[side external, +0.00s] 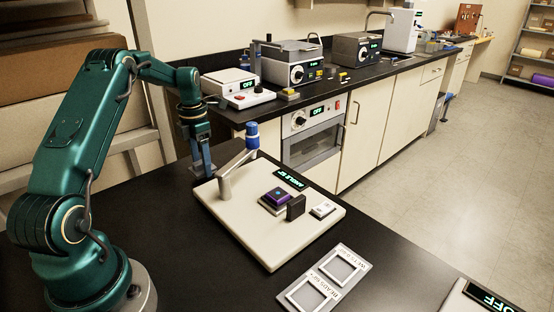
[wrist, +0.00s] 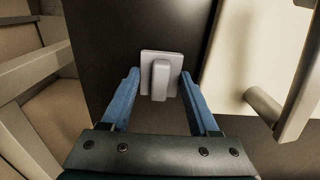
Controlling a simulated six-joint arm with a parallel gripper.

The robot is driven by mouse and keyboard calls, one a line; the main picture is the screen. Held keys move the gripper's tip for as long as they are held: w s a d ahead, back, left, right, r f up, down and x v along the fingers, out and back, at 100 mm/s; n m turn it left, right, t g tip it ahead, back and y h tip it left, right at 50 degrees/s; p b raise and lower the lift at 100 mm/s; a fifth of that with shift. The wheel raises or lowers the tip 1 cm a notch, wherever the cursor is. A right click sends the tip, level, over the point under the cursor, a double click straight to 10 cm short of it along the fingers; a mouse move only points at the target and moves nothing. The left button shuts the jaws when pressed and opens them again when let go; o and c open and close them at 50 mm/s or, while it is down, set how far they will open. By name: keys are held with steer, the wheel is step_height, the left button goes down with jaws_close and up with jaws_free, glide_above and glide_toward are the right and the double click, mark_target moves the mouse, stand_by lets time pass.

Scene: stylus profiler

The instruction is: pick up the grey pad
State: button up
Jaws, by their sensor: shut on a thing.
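The grey pad (wrist: 174,61) is a light grey square plate with a raised bar (wrist: 160,80) on top, seen in the wrist view over the dark bench. My gripper (wrist: 160,77) has a blue finger at each side of the pad, shut on it. In the side external view my gripper (side external: 203,172) points down just behind the left corner of the profiler's white base. The pad cannot be made out clearly there. Whether it touches the bench cannot be told.
The profiler's white base (side external: 255,240) carries a tilted arm with a blue top (side external: 252,135), a purple block (side external: 277,195), a dark upright block (side external: 296,207) and a small white piece (side external: 322,209). A two-frame labelled tray (side external: 325,277) lies in front. Bare black bench lies left of the base.

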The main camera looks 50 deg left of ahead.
step_height(320, 180, up, 3)
steer(key=shift+f, duration=0.15)
steer(key=s+a+r, duration=0.4)
steer(key=s+r, duration=0.2)
steer(key=s, duration=0.4)
steer(key=shift+s+a+r, duration=0.2)
steer(key=shift+s+r, duration=0.2)
